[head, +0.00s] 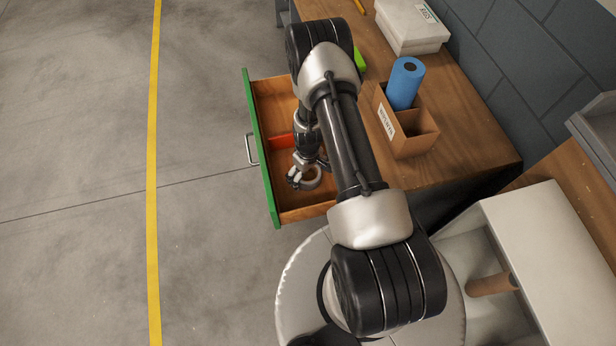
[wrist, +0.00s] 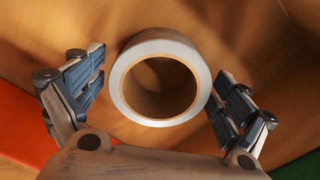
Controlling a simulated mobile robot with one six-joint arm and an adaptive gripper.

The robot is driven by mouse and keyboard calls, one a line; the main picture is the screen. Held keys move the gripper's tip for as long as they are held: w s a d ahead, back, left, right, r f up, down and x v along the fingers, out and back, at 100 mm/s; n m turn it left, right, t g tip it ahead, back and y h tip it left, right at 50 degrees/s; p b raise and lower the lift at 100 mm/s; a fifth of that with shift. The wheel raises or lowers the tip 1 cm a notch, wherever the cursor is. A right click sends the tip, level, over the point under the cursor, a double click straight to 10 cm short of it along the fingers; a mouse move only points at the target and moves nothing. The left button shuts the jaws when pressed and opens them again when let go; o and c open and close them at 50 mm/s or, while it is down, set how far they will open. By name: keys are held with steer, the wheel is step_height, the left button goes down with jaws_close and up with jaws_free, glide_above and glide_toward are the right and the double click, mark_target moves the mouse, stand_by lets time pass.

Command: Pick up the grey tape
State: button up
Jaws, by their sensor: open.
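The grey tape (wrist: 118,82) is a roll with a pale grey outside and a brown core. In the wrist view it sits between the two open fingers of my gripper (wrist: 158,95), with a gap on each side. In the head view the tape (head: 318,178) lies in the open drawer (head: 290,216), near its front right corner, and my arm partly covers the view. My gripper (head: 303,181) is down inside the drawer, right beside the tape. The fingers are apart and hold nothing.
A red-orange object (head: 280,141) lies in the drawer; it also shows in the wrist view (wrist: 22,128). The drawer's green front (head: 258,150) stands close to the gripper. On the workbench are a wooden box (head: 412,140), a blue roll (head: 405,85) and a white box (head: 412,28).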

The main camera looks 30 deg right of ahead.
steer(key=shift+r, duration=0.1)
steer(key=shift+c, duration=0.4)
steer(key=c, duration=1.2)
